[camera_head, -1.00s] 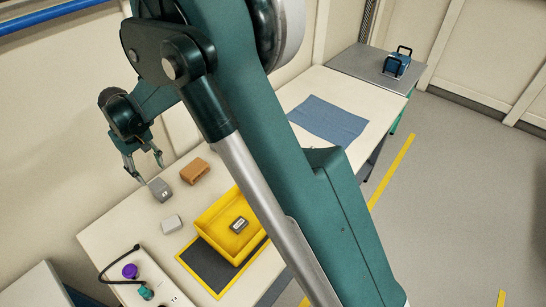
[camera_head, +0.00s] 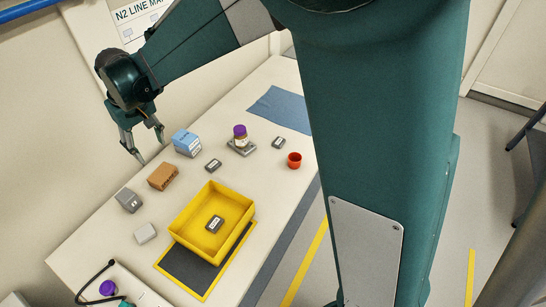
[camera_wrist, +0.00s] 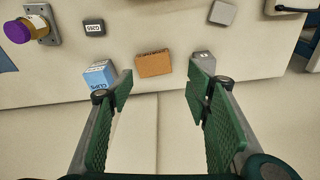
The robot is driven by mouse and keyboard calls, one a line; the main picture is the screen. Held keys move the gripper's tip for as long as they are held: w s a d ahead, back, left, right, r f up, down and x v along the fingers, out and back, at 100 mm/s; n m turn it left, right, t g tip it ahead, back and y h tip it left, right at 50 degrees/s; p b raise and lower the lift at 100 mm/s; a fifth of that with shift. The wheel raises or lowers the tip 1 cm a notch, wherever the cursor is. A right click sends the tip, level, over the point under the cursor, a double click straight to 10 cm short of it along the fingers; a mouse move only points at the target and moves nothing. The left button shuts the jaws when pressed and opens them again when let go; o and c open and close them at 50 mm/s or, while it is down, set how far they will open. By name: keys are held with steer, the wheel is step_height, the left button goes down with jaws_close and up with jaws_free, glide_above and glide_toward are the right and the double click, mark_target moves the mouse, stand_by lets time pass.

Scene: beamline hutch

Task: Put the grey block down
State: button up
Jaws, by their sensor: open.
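A grey box-shaped block (camera_head: 128,200) stands on the table near the wall; it also shows behind my right finger in the wrist view (camera_wrist: 204,60). A smaller, lighter grey block (camera_head: 145,233) lies nearer the front, also seen in the wrist view (camera_wrist: 222,13). I cannot tell which of the two the task means. My gripper (camera_head: 151,148) is open and empty, raised by the wall side of the table, near the brown and blue boxes and apart from both grey blocks. In the wrist view its fingers (camera_wrist: 160,85) are spread wide with nothing between them.
A brown box (camera_head: 163,176) and a blue box (camera_head: 187,142) stand nearby. A yellow tray (camera_head: 243,212) holds a small labelled dark item (camera_head: 214,223). A purple-capped jar (camera_head: 240,135), a red cup (camera_head: 294,160) and a blue cloth (camera_head: 281,109) are farther along the table.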

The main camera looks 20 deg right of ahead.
steer(key=s+d+r+m+t, duration=0.1)
steer(key=s+d+r, duration=0.2)
steer(key=d, duration=0.5)
steer(key=s+d+r+m+t, duration=0.1)
steer(key=s+d+r, duration=0.25)
steer(key=d, duration=0.55)
steer(key=s+d+r+m+t, duration=0.15)
steer(key=d+r, duration=0.25)
steer(key=d, duration=0.4)
steer(key=s+d+f+m+t, duration=0.1)
steer(key=s+d, duration=0.8)
steer(key=s+d+f+m+t, duration=0.1)
steer(key=s+d+m, duration=0.1)
steer(key=s+d, duration=0.6)
steer(key=shift+s+d+f+h, duration=0.35)
steer(key=shift+s+d+h, duration=0.05)
steer(key=shift+d, duration=0.35)
steer(key=shift+m, duration=0.25)
